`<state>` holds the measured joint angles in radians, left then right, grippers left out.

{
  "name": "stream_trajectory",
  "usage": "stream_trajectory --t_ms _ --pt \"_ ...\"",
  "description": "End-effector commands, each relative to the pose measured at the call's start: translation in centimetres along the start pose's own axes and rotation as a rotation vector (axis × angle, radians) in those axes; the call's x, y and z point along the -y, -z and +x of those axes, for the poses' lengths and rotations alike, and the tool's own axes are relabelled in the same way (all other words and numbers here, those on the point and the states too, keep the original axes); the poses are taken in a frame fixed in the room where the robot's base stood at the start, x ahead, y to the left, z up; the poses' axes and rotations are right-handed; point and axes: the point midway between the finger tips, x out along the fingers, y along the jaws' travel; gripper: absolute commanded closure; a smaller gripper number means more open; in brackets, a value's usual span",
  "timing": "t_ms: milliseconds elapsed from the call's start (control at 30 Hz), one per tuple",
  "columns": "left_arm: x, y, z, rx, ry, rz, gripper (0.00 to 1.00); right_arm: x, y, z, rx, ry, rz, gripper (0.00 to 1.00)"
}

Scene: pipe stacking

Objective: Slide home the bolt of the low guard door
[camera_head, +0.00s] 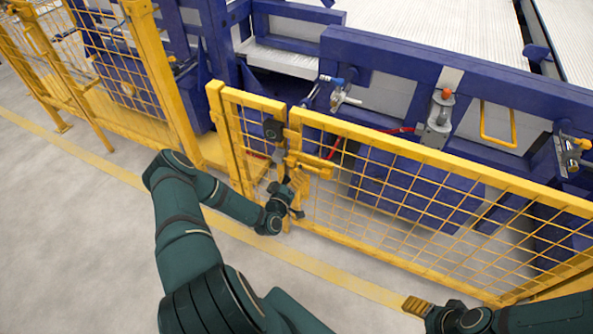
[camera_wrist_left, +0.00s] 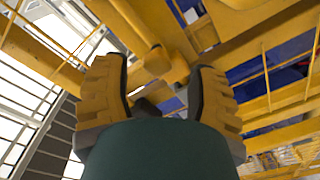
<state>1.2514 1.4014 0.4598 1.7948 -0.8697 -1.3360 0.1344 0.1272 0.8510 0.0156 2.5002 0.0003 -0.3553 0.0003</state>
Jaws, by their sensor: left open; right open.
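The low guard door (camera_head: 400,170) is a yellow frame with wire mesh. Its yellow bolt (camera_head: 312,164) sits on the upright near the black lock box (camera_head: 273,129). How far the bolt is pushed in cannot be told. My right gripper (camera_head: 417,305) is open, low at the front right, away from the bolt.
A blue machine frame (camera_head: 420,75) with clamps stands behind the door. Taller yellow mesh fencing (camera_head: 110,60) runs to the left. The grey floor (camera_head: 70,230) in front is clear, with a yellow line along the fence.

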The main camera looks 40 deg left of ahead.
Motion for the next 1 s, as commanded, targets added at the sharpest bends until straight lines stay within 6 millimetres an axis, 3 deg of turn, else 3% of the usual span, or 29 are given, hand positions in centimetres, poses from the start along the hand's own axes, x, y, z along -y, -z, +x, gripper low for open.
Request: stream_trajectory --t_ms 200,400,1000 --pt "0.1 0.0 -4.6 0.001 0.003 0.000 0.41 0.0 0.0 0.0 0.000 0.000 0.000 0.35" --pt "0.1 0.0 -7.3 0.000 0.002 0.001 0.41 0.0 0.0 0.0 0.000 0.000 0.000 0.35" --pt "0.1 0.1 -8.2 -0.001 0.001 0.001 0.41 0.0 0.0 0.0 0.000 0.000 0.000 0.35"
